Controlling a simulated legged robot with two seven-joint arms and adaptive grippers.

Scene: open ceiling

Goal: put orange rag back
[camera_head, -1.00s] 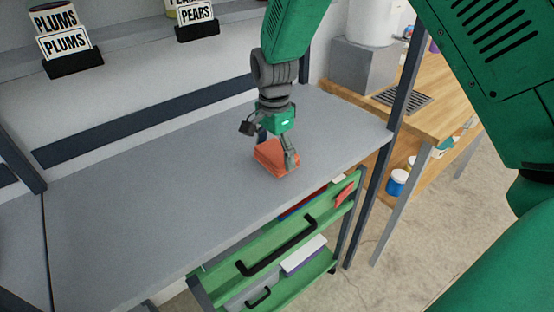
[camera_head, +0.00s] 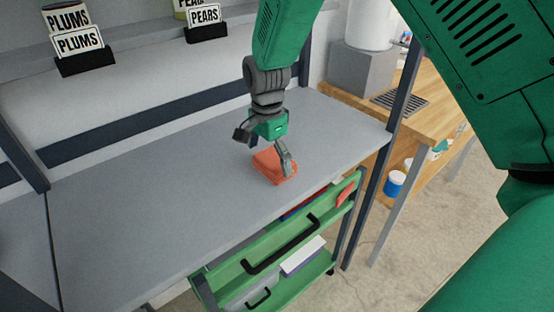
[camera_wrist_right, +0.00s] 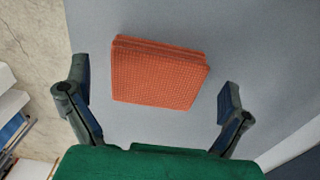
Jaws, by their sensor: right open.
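The orange rag (camera_head: 272,166), a folded block, lies on the grey table (camera_head: 150,205) near its front right edge. In the right wrist view the rag (camera_wrist_right: 157,75) lies ahead of my right gripper (camera_wrist_right: 155,105), roughly midway between the two wide-spread fingers and apart from both. In the head view my right gripper (camera_head: 268,158) is over the rag, with one finger in front of part of it. The gripper is open and empty. My left gripper is not in view.
A green cart (camera_head: 285,245) with black handles stands below the table's front edge, holding papers and other items. A dark post (camera_head: 385,150) rises at the table's right end. Labelled cans (camera_head: 68,18) stand on the shelf behind. The table's left is clear.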

